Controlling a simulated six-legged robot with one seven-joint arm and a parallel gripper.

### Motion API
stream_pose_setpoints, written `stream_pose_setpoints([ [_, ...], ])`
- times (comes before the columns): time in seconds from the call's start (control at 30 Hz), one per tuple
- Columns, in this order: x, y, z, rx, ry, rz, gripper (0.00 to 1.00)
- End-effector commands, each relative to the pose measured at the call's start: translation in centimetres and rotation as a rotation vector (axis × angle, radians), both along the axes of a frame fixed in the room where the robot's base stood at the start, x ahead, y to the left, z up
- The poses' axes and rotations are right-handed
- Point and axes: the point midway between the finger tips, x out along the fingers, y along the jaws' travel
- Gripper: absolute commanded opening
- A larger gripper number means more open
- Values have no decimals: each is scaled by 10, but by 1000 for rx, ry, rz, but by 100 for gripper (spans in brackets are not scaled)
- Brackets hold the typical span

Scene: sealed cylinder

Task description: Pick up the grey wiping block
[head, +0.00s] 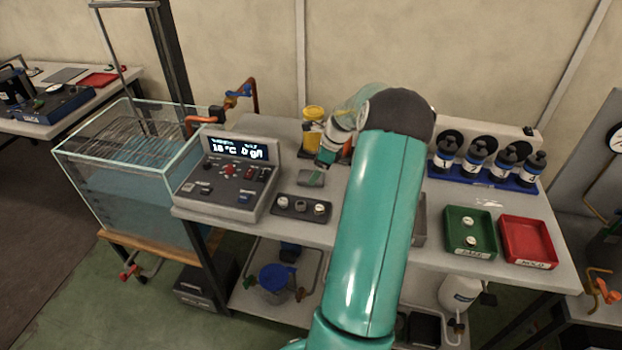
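A small grey block (310,179), which looks like the wiping block, lies on the white bench top to the right of the control box. My gripper (323,165) is just above and beside the block's right end, pointing down. Its fingers are small and partly hidden, so I cannot tell whether they are open or touch the block.
A control box (233,168) with a lit display stands left of the block. A dark tray (302,208) with small round parts lies in front. A yellow container (313,127) stands behind. Green (455,244) and red (541,252) trays and several dark bottles (476,160) are at right.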

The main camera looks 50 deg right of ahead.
Motion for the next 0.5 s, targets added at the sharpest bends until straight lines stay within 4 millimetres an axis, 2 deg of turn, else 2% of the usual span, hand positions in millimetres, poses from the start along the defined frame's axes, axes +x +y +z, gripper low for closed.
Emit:
stream_pose_setpoints([
  [0.03,3,1,-9,5,0,0,80],
  [0.17,10,4,-23,3,-1,0,80],
  [0.4,10,5,-25,-1,0,0,80],
  [0.5,10,4,-25,0,0,0,60],
])
